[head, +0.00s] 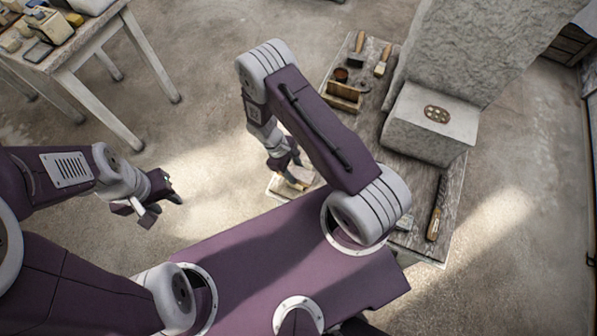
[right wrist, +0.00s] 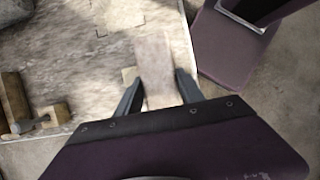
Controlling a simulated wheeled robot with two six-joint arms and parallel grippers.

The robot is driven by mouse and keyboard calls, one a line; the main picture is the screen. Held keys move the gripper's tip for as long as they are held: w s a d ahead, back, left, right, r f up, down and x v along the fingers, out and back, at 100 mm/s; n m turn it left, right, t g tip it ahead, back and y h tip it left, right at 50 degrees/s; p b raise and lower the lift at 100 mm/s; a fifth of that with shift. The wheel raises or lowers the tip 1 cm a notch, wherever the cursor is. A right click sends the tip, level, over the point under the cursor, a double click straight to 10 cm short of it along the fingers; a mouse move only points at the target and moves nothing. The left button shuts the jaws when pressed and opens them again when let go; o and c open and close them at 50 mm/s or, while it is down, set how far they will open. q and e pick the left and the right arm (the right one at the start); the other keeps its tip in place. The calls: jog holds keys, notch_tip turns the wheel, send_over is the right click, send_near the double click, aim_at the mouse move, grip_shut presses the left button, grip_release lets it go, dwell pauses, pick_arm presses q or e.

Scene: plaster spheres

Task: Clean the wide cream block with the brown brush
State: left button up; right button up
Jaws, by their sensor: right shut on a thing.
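My right gripper (head: 296,174) is low over a pale worn surface in the head view. In the right wrist view its two dark fingers (right wrist: 160,95) are closed on a flat light-brown piece, which I take to be the brown brush (right wrist: 155,65). Its bristles are hidden. A small cream edge shows beside and beneath it, probably the wide cream block (right wrist: 129,75), mostly covered by the brush. I cannot tell whether brush and block touch. My left gripper (head: 160,200) is open and empty over the floor.
A low wooden platform (head: 402,238) stands at the right, bearing a large grey stone block (head: 425,125), a wooden tool box (head: 343,95), brushes and a wood-handled tool (head: 435,222). A table (head: 75,45) with several small blocks stands at the upper left. Open floor lies between.

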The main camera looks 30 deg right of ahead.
jog(key=shift+w+a+f+b, duration=0.1)
jog(key=shift+w+a+b, duration=0.25)
jog(key=shift+w+a, duration=0.55)
jog(key=shift+w, duration=0.1)
jog(key=shift+s+d+r+p, duration=0.2)
jog(key=shift+s+d+p, duration=0.25)
jog(key=shift+s+d, duration=0.25)
jog(key=shift+s+d+f, duration=0.15)
jog(key=shift+s+d, duration=0.65)
jog(key=shift+s, duration=0.25)
jog(key=shift+w+a, duration=0.1)
jog(key=shift+w+a, duration=0.7)
jog(key=shift+w, duration=0.1)
jog(key=shift+w+a+b, duration=0.4)
jog(key=shift+w+a, duration=0.25)
jog(key=shift+w, duration=0.15)
